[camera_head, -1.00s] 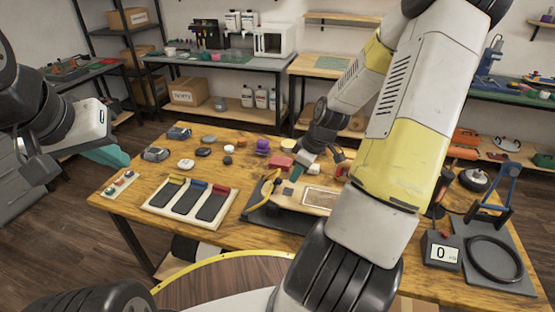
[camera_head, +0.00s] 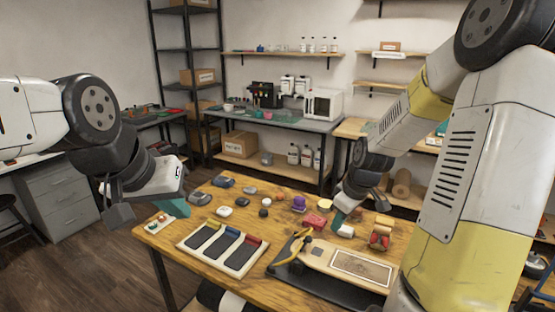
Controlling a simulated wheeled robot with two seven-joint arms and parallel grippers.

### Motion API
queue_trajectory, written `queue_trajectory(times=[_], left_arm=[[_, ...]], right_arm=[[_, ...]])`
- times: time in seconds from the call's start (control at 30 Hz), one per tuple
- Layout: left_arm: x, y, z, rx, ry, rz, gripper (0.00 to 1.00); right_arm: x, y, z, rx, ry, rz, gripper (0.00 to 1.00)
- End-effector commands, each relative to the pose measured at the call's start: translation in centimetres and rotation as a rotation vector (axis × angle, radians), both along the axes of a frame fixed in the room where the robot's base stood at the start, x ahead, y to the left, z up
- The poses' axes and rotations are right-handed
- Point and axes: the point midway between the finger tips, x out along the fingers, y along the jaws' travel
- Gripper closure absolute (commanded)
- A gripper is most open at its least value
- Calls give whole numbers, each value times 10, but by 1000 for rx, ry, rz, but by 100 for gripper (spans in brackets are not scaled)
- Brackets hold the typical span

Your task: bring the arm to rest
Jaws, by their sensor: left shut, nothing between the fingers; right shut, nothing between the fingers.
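My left gripper (camera_head: 176,208) hangs at the left, its teal fingers shut and empty over the table's left edge, above a small board with buttons (camera_head: 158,224). My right gripper (camera_head: 341,214) reaches in from the right and is shut and empty. Its teal fingertips are over the wooden table (camera_head: 205,272), between the red block (camera_head: 315,220) and a white piece (camera_head: 346,231). I cannot tell whether they touch anything. My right arm fills the right side of the view and hides that part of the table.
A tray with three dark slots (camera_head: 221,249) lies front left. A skateboard deck (camera_head: 330,262) lies on a black stand, with a yellow-handled tool (camera_head: 294,247) at its left end. Several small wheels and blocks lie behind. A back bench (camera_head: 270,122) holds a white machine (camera_head: 322,104).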

Motion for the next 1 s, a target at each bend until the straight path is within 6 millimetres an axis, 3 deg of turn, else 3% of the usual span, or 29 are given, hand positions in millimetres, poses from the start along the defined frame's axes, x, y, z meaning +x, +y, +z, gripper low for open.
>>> queue_trajectory(times=[0.03, 0.2, 0.4, 0.5, 0.7, 1.0], left_arm=[[0, 0, 0, 0, 0, 0, 100], [0, 0, 0, 0, 0, 0, 100], [0, 0, 0, 0, 0, 0, 100], [0, 0, 0, 0, 0, 0, 100], [0, 0, 0, 0, 0, 0, 100], [0, 0, 0, 0, 0, 0, 100]], right_arm=[[-8, 7, 24, -27, -14, -37, 100], [-44, 27, 86, -36, -53, -216, 100], [-98, 50, 146, 59, -124, -426, 100], [-126, 60, 166, 141, -148, -513, 100], [-162, 70, 185, 277, -156, -618, 100], [-171, 73, 188, 314, -149, -646, 100]])
